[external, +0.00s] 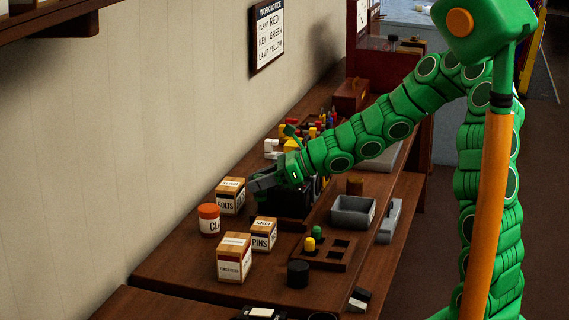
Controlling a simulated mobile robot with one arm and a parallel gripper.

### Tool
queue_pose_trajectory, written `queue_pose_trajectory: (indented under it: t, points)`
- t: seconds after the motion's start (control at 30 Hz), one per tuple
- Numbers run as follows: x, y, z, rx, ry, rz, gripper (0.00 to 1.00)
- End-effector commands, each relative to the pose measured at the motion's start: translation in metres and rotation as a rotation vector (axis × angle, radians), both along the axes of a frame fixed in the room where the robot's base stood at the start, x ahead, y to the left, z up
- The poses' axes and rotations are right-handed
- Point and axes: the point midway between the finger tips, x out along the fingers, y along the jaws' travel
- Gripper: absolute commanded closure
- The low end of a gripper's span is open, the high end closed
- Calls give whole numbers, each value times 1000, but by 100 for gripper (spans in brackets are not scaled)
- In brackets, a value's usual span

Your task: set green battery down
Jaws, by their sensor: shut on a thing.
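My gripper (256,184) is at the end of the green arm, beside the BOLTS box (230,197) and above the dark wooden bench. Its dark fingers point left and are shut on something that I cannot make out. A small green cylinder (318,232), which may be a green battery, stands in a wooden holder with square slots (334,263). A yellow cylinder (309,244) stands beside it in the same holder. The holder lies to the right of and nearer than my gripper. Whether my gripper holds another green battery is hidden.
An orange-lidded jar (209,219), a PINS box (263,234) and another box (234,258) stand near the gripper. A black cylinder (298,274) and a grey bin (352,212) stand farther right. A black block (290,206) is below the arm. Small coloured items crowd the back.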

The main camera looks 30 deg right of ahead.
Motion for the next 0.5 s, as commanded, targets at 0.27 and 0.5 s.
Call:
queue_pose_trajectory:
  t: [0.27, 0.5]
  points:
    - [0, 24, -9, 2, 2, -11, 94]
    - [-2, 37, -15, 1, 3, -16, 94]
